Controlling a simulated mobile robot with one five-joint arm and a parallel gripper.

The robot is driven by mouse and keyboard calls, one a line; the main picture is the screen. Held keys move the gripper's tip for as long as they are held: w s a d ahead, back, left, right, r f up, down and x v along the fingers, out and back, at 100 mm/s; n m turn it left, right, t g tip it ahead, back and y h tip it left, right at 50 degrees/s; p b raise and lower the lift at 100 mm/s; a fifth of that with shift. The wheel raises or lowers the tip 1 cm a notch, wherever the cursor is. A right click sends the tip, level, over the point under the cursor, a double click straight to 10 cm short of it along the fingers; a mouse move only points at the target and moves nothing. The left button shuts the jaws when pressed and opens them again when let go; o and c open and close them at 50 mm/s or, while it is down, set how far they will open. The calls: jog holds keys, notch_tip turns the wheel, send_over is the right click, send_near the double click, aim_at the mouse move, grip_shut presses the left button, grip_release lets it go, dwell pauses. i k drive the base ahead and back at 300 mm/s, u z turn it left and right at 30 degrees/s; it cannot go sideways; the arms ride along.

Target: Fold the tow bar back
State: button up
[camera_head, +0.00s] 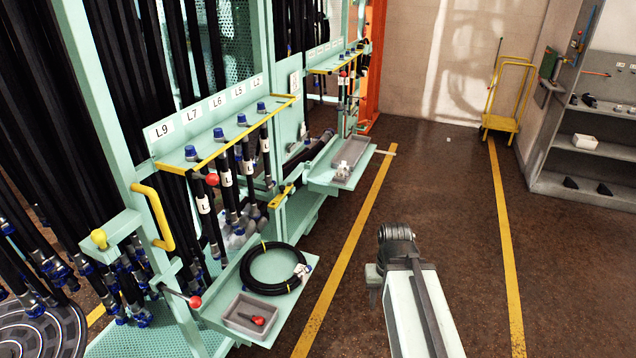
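I cannot tell for sure which part is the tow bar. A yellow fitting (282,196) with dark parts sits low between the two green hose rack sections, and a dark bar (318,150) slopes up and back near it. My arm reaches in from the bottom right, over the floor. My gripper (374,284) is at its far end, left of the dark joint, apart from the racks. It is small and mostly hidden, so I cannot see whether its fingers are open.
The green rack (128,186) holds hanging black hoses. Its tray (307,268) carries a coiled hose (273,268) and a grey bin (231,318). Red-knobbed levers (195,301) stick out. A yellow trolley (508,98) and grey shelves (590,150) stand behind. Floor between yellow lines is clear.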

aim_at(284, 189)
jog(key=z, duration=1.7)
jog(key=i, duration=1.4)
jog(key=u, duration=3.55)
jog(key=i, duration=2)
jog(key=z, duration=0.05)
